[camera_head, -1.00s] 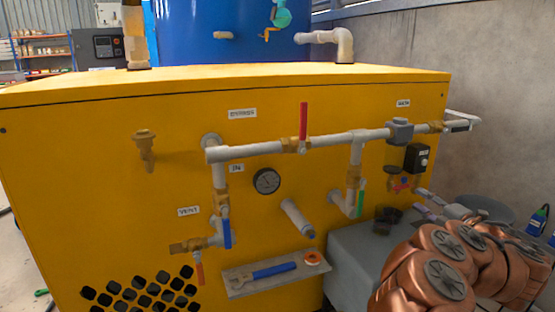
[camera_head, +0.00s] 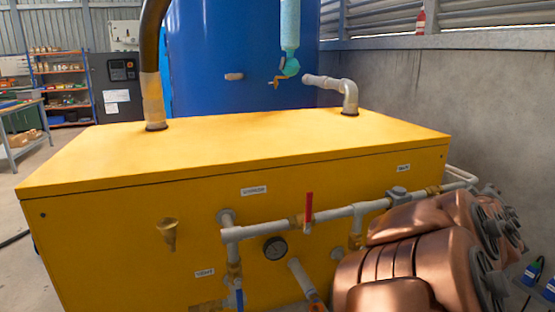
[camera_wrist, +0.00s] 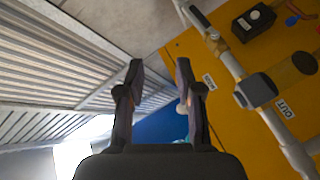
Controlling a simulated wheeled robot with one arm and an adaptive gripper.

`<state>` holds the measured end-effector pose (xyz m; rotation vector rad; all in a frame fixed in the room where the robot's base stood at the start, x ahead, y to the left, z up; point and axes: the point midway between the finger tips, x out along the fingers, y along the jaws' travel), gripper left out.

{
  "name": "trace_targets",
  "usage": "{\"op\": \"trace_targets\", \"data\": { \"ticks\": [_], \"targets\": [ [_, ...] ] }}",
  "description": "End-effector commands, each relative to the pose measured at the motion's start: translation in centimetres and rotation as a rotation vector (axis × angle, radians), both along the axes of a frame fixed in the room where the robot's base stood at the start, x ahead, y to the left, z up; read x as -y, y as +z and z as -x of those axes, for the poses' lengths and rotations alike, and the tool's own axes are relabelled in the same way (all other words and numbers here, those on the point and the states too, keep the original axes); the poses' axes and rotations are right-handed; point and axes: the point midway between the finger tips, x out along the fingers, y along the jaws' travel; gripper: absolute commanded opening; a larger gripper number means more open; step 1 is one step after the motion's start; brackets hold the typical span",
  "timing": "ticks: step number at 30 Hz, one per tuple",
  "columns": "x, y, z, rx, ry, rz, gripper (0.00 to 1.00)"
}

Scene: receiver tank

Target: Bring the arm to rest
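My arm (camera_head: 415,250), copper coloured and folded, fills the lower right of the head view, in front of the right part of the yellow cabinet (camera_head: 240,145). My gripper (camera_wrist: 160,68) shows in the wrist view with its two dark fingers apart and nothing between them. Beyond the fingers are the wall and the cabinet's yellow front, with the pipe (camera_wrist: 233,65) to the right of the fingers. The fingers appear clear of the pipe. I cannot make out the gripper in the head view.
A pipe run with a red-handled valve (camera_head: 309,207) and a gauge (camera_head: 275,248) crosses the cabinet front. A blue tank (camera_head: 240,60) stands behind it. A concrete wall (camera_head: 430,100) is at the right. Shelves (camera_head: 65,85) and open floor lie at the left.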

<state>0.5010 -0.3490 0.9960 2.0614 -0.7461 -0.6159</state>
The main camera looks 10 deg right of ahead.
Motion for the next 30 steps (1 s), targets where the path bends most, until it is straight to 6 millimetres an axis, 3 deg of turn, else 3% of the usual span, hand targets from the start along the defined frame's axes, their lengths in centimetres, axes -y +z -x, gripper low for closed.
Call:
{"op": "trace_targets", "data": {
  "ticks": [1, 8, 17, 24, 30],
  "targets": [
    [-0.9, 1.4, 0.7, -0.001, -0.023, -0.059, 0.35],
    [-5.6, 0.0, 5.0, -0.085, -0.143, -0.364, 0.35],
    [-16.1, -2.3, 11.9, -0.321, -0.233, -0.745, 0.35],
    [-26.2, -2.4, 20.0, -0.630, -0.263, -0.981, 0.35],
    [-32.4, -0.9, 27.2, -0.892, -0.272, -1.078, 0.35]
  ]
}}
